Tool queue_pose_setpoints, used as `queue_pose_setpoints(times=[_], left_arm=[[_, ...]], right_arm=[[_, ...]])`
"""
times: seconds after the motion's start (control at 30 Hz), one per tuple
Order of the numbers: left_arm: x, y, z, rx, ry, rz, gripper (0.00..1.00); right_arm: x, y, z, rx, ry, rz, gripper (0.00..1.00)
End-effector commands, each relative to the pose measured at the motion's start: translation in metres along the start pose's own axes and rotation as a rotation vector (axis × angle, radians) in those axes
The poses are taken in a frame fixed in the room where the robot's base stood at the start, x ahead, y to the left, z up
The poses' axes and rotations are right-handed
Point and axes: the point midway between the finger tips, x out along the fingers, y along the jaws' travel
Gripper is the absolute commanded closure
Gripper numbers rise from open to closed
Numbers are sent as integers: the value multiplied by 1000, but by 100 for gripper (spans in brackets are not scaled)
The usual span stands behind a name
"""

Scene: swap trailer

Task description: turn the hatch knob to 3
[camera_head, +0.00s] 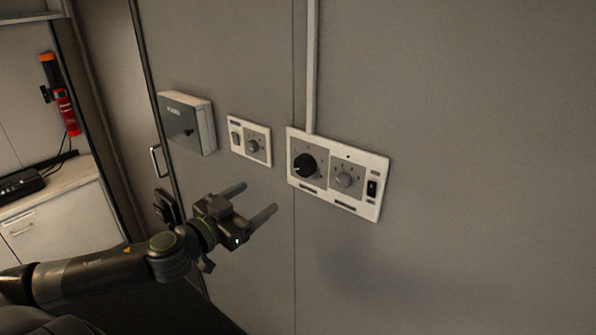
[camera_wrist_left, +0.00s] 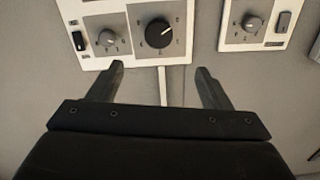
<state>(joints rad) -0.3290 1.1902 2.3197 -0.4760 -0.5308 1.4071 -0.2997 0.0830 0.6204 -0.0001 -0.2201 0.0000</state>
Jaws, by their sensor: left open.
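A white wall panel (camera_head: 362,208) carries a large black knob (camera_head: 304,165), a smaller grey knob (camera_head: 344,180) and a black rocker switch (camera_head: 372,188). A smaller white panel (camera_head: 236,122) to its left has another grey knob (camera_head: 253,146) and a switch. The labels are too small to read, so I cannot tell which is the hatch knob. My left gripper (camera_head: 255,200) is open and empty, below and left of the large panel, touching no knob. In the left wrist view, the black knob (camera_wrist_left: 158,32) shows beyond the gap between the fingertips (camera_wrist_left: 158,68). My right gripper is not in view.
A grey box (camera_head: 187,122) is mounted on the wall further left. A conduit (camera_head: 311,65) runs up from the large panel. A door handle (camera_head: 155,161), a red extinguisher-like cylinder (camera_head: 66,110) and a white cabinet (camera_head: 62,215) are at the left. The wall right of the panels is bare.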

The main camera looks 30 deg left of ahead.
Motion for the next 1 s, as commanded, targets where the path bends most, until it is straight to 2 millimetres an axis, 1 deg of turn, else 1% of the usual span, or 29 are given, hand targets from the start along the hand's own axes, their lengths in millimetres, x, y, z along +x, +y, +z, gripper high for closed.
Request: queue_pose_setpoints(times=[0.4,0.7,1.0], left_arm=[[39,2,0,-5,6,4,28],[69,2,-1,-7,5,4,28],[108,0,-3,-8,3,2,28]], right_arm=[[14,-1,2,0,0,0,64],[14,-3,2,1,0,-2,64],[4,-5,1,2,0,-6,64]])
